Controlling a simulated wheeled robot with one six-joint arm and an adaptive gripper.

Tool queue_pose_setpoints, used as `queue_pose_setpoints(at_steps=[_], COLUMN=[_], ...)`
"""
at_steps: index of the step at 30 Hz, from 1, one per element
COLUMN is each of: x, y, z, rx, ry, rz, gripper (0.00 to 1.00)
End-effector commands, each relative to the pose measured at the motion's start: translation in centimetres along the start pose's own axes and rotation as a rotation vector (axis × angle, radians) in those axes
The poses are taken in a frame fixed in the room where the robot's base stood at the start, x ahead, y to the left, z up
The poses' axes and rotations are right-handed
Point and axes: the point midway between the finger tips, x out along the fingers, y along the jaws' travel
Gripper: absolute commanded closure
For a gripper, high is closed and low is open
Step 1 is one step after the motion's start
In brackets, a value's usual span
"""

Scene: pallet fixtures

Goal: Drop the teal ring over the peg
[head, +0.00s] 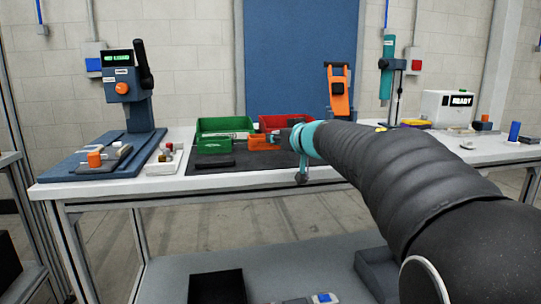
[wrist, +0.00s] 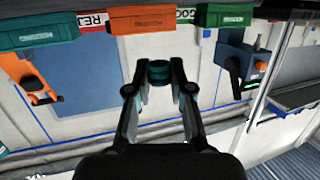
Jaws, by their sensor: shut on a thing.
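The teal ring (wrist: 158,66) shows in the wrist view, held between the two fingertips. My gripper (wrist: 159,76) is shut on it. The ring is seen nearly edge-on, with a dark band across it. In the head view my arm reaches in from the lower right over the workbench, and I cannot make out the ring or the fingers there. I cannot pick out the peg in either view.
The workbench (head: 170,187) carries a green bin (head: 222,125), a red bin (head: 285,121), a smaller orange bin (head: 258,143) and a dark mat (head: 215,170). A blue press station (head: 138,85) stands left. An orange stand (head: 338,92) stands behind my arm.

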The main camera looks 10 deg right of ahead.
Motion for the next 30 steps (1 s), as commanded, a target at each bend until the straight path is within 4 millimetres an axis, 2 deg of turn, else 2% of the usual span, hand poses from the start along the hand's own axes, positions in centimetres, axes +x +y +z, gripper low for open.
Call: queue_pose_setpoints(at_steps=[7, 15, 29, 30], x=[1.1, 1.7, 1.8, 1.8], y=[-0.8, -0.8, -0.8, -0.8], z=[1.1, 4.3, 4.8, 4.8], rx=[0.002, 0.001, 0.001, 0.000], ry=[-0.002, -0.002, -0.002, -0.001], rz=[0.000, -0.001, -0.001, -0.001], gripper=[0.96, 0.96, 0.96, 0.74])
